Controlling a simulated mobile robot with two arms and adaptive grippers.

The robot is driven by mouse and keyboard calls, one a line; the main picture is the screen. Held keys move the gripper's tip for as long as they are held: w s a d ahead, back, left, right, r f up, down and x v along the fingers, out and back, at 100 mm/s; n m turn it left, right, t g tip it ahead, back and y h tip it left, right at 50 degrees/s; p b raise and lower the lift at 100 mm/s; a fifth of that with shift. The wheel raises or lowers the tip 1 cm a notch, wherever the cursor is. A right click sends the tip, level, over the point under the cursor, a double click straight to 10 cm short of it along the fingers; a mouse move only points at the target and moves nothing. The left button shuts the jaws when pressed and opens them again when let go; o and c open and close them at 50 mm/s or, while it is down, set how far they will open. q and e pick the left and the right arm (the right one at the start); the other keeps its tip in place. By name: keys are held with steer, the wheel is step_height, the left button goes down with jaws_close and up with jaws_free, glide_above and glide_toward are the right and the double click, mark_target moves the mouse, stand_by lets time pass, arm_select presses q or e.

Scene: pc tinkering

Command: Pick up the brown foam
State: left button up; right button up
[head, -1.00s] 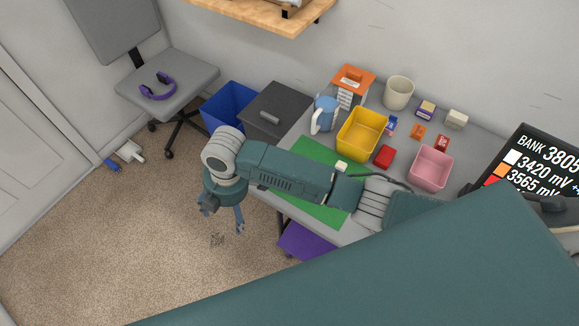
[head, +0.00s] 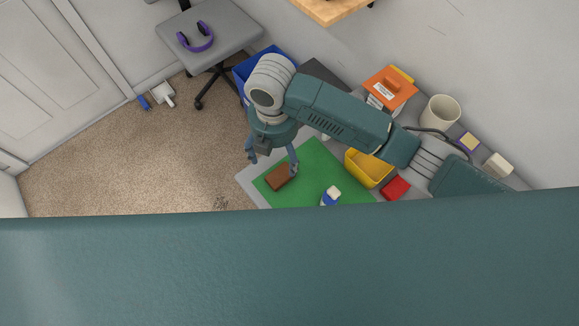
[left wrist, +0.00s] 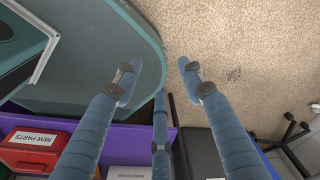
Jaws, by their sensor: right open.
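The brown foam (head: 279,176) is a small brown block. It lies on the green mat (head: 318,160) near its left end in the head view. My right gripper (head: 271,163) hangs over the mat's left corner with its fingers spread and empty. One fingertip overlaps the foam's right end in the picture; I cannot tell whether it touches. My left gripper (left wrist: 158,78) shows in the left wrist view, open with nothing between its fingers, above the carpet. The foam does not show in that view.
A blue-and-white bottle (head: 331,196) stands on the mat. A yellow bin (head: 369,169), a red block (head: 396,187) and a cream cup (head: 440,113) are to the right. A blue bin (head: 246,70) is behind my right wrist. A red box (left wrist: 30,150) shows in the left wrist view.

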mark_target(278, 171)
steer(key=f, duration=0.3)
steer(key=shift+s+a+f, duration=0.25)
steer(key=shift+s+a, duration=0.05)
steer(key=shift+a, duration=0.1)
steer(key=shift+f, duration=0.25)
steer(key=f, duration=0.1)
steer(key=f+p, duration=0.1)
steer(key=f, duration=0.2)
steer(key=shift+w+d+f+p, duration=0.1)
steer(key=shift+d+f+p, duration=0.1)
steer(key=shift+d+p, duration=0.15)
steer(key=shift+a+f, duration=0.1)
steer(key=shift+f, duration=0.3)
arm_select(q)
steer(key=shift+s+a+r, duration=0.2)
steer(key=shift+r, duration=0.3)
steer(key=shift+s+a+r, duration=0.15)
steer(key=shift+a+r, duration=0.05)
steer(key=shift+r, duration=0.25)
arm_select(e)
steer(key=shift+c, duration=0.5)
steer(key=c, duration=0.8)
arm_select(q)
steer(key=shift+s+a, duration=0.4)
arm_select(e)
steer(key=shift+c, duration=0.8)
